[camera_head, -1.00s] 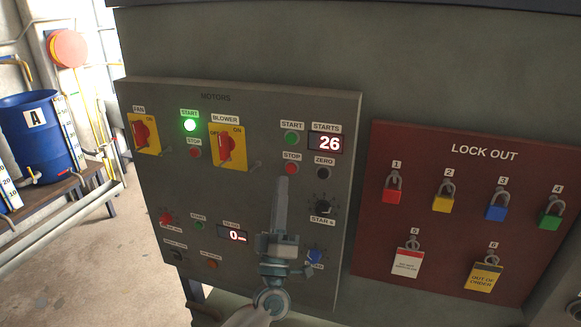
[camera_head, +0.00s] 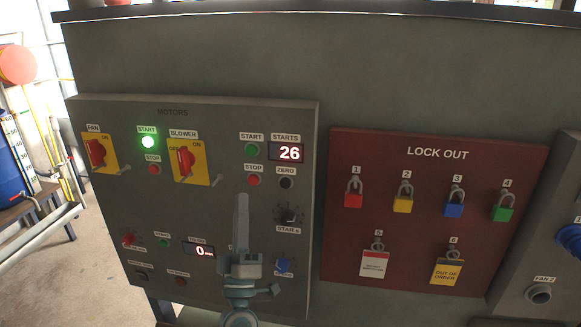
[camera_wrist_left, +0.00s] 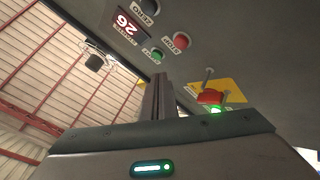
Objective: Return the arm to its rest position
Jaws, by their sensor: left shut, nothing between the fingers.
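My left gripper (camera_head: 241,205) points up in front of the grey MOTORS panel (camera_head: 225,112), below the red stop button (camera_head: 253,181) in the head view. Its fingers are together with nothing between them. In the left wrist view the closed fingers (camera_wrist_left: 161,88) rise toward the panel, with the STARTS display (camera_wrist_left: 127,24) reading 26 beyond them. The head view shows the display (camera_head: 288,152) at 26 too. I cannot tell the exact gap between fingertips and panel. My right gripper is not in view.
A dark red LOCK OUT board (camera_head: 435,135) with several padlocks and tags hangs to the right. The green start lamp (camera_head: 148,142) is lit near the yellow-and-red blower switch (camera_head: 186,160). A blue drum (camera_head: 10,180) stands at far left. Open floor (camera_head: 105,255) shows left of the panel.

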